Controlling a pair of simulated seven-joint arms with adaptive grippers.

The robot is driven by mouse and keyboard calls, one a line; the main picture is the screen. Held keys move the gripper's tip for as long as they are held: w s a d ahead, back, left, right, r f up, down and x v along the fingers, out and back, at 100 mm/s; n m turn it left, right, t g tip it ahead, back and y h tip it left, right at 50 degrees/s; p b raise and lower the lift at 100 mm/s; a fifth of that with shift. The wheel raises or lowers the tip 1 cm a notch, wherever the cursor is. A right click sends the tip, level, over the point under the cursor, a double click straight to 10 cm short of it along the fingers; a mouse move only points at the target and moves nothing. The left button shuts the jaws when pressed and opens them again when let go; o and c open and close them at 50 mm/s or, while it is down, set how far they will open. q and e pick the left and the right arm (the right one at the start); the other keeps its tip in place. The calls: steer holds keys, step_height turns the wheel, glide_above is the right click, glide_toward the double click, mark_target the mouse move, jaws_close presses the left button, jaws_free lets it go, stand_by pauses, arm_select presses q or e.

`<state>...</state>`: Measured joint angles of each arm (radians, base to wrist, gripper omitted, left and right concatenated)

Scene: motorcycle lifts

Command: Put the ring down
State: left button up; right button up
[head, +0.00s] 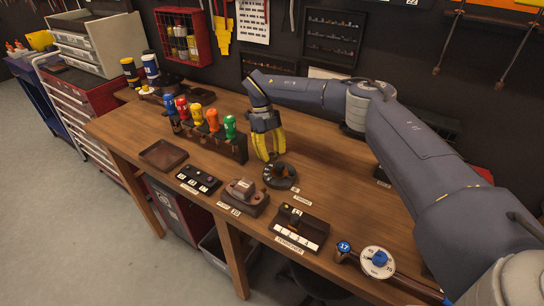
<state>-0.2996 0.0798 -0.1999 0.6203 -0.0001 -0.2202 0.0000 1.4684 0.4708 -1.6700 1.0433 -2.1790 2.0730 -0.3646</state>
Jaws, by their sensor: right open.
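A dark round ring-like piece (280,176) lies on the wooden workbench (335,190), near its middle. Small labels sit beside it. My right gripper (271,157), with yellow fingers, points down just behind and above this piece. Its fingers are apart and I see nothing between them. Whether a fingertip touches the piece or the bench is hard to tell. My left gripper is out of view.
A rack of colour-handled tools (212,135) stands close left of the gripper. An empty brown tray (163,155), a block-shaped device (241,194), a labelled dark holder (301,229) and a white dial gauge (377,262) line the front. Bare bench lies right of the ring-like piece.

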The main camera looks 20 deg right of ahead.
jaws_close()
stand_by(0.3)
